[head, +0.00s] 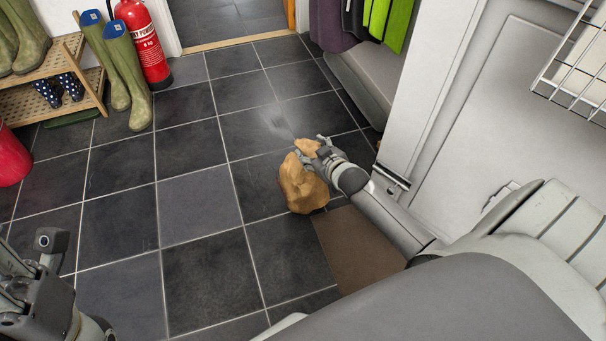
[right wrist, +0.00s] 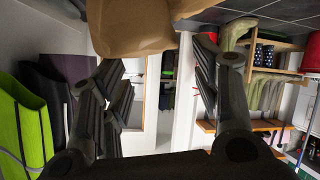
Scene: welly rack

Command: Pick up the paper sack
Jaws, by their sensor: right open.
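The paper sack (head: 303,188) is a crumpled brown bag standing on the dark tiled floor, right of the middle in the head view. My right gripper (head: 309,147) is at its upper end, with the fingers open and part of the sack's top showing beside them. In the right wrist view the sack (right wrist: 130,30) fills the top edge, and the two spread fingers of the right gripper (right wrist: 155,85) stand apart below it. I cannot tell whether they touch it. My left gripper (head: 45,255) is at the lower left, away from the sack; its jaw opening is unclear.
A brown mat (head: 355,245) lies beside the sack. A grey bench (head: 365,85) and white door panel (head: 480,110) stand to the right. Green wellies (head: 128,75), a wooden rack (head: 80,90), a fire extinguisher (head: 143,45) and a red bucket (head: 12,157) are left. Mid-floor is clear.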

